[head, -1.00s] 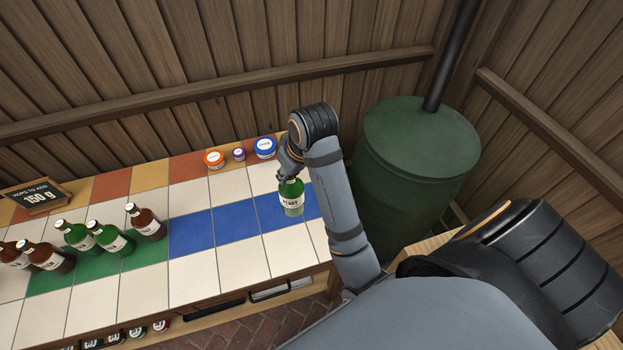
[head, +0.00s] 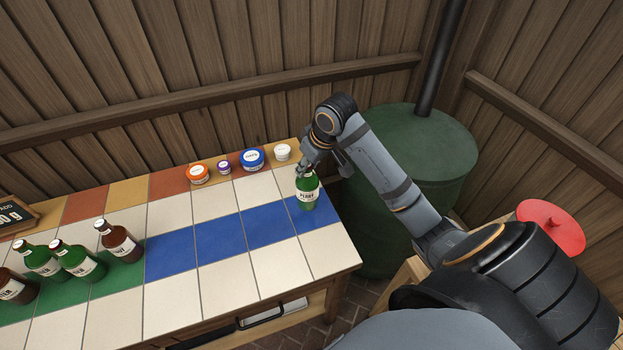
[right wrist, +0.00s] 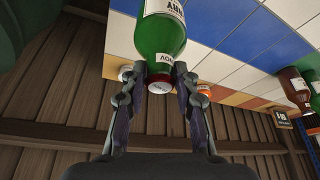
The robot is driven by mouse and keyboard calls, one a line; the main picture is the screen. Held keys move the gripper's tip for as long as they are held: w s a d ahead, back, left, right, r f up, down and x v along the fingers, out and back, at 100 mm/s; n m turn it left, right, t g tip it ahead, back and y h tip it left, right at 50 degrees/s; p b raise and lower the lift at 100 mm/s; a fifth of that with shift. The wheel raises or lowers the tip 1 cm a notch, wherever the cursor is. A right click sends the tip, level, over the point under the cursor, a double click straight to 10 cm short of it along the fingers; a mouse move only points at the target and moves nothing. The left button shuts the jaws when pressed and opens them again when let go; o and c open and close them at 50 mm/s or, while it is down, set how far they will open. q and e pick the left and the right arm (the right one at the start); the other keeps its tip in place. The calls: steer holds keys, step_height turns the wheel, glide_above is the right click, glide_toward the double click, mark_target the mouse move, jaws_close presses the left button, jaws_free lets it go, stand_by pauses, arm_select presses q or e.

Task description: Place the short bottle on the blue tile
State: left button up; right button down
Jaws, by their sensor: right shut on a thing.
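The short green bottle (head: 307,192) has a white label and stands upright over the rightmost blue tile (head: 325,215) of a row of several. I cannot tell if its base touches the tile. My right gripper (head: 305,171) is above it, shut on its neck. In the right wrist view the bottle (right wrist: 161,38) hangs between the two fingertips (right wrist: 160,76), with its reddish cap showing. My left gripper is not in view.
Several green and brown bottles (head: 80,260) stand at the left on green tiles. Orange (head: 198,174), purple, blue (head: 252,159) and white (head: 283,152) jars line the back edge. A green barrel (head: 425,150) stands right of the counter. The other blue tiles are bare.

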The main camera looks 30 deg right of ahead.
steer(key=shift+w+d+f, duration=0.3)
steer(key=shift+d+f, duration=0.25)
steer(key=shift+f, duration=0.2)
steer(key=f, duration=0.2)
steer(key=shift+d+f+p, duration=0.3)
steer(key=shift+f, duration=0.05)
steer(key=shift+w+f, duration=0.1)
steer(key=shift+f, duration=0.45)
steer(key=c, duration=1)
jaws_free()
steer(key=shift+f, duration=0.1)
steer(key=v, duration=1.2)
